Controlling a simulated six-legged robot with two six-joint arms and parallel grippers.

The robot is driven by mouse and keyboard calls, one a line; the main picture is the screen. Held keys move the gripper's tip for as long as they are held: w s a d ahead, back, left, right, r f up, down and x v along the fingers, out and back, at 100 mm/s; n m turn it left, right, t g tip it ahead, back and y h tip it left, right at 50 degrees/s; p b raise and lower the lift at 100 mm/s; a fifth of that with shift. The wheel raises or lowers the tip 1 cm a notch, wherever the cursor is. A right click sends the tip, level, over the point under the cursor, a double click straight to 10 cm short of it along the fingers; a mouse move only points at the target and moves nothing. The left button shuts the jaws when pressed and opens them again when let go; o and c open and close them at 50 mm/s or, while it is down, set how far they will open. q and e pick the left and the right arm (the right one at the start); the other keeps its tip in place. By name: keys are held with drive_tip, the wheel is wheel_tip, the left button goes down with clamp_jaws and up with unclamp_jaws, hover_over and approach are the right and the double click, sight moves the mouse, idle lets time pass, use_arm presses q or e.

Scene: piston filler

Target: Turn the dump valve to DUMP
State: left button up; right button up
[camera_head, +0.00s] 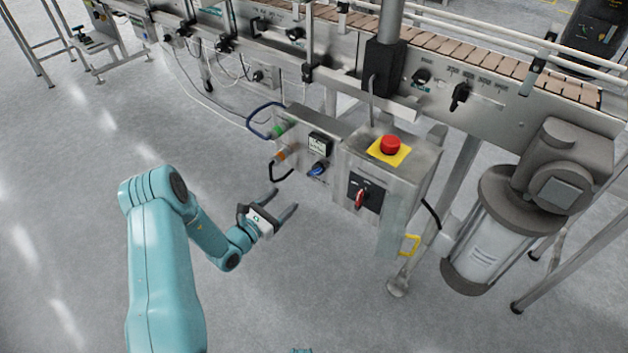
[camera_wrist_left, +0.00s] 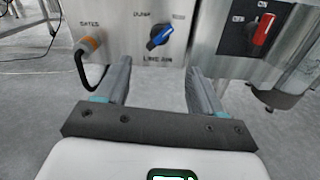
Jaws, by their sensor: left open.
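The dump valve is a blue knob (camera_head: 318,169) on the front of a grey steel box. In the left wrist view the blue knob (camera_wrist_left: 160,37) is tilted, with one end to the upper right and the other to the lower left. A label like DUMP is at its upper left, a less readable label at its upper right, and LINE AIR below. My left gripper (camera_head: 286,198) is open and empty, in front of and below the box, apart from the knob. In the wrist view its fingers (camera_wrist_left: 158,72) reach toward the box below the knob.
Right of the knob is a box with a red switch (camera_head: 359,199) and a red emergency button (camera_head: 390,145) on yellow. An orange-collared cable fitting (camera_wrist_left: 90,43) is left of the knob. A conveyor (camera_head: 480,62) runs behind. The floor at the left is clear.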

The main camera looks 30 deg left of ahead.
sight(313, 174)
use_arm(q)
drive_tip(key=w+b, duration=0.1)
drive_tip(key=w, duration=0.3)
drive_tip(key=w+b, duration=0.1)
drive_tip(key=w, duration=0.3)
drive_tip(key=w+d+b, duration=0.1)
drive_tip(key=w, duration=0.3)
drive_tip(key=shift+w+f, duration=0.2)
drive_tip(key=shift+w, duration=0.15)
drive_tip(key=shift+w+r, duration=0.1)
drive_tip(key=shift+w, duration=0.5)
drive_tip(key=c, duration=1.1)
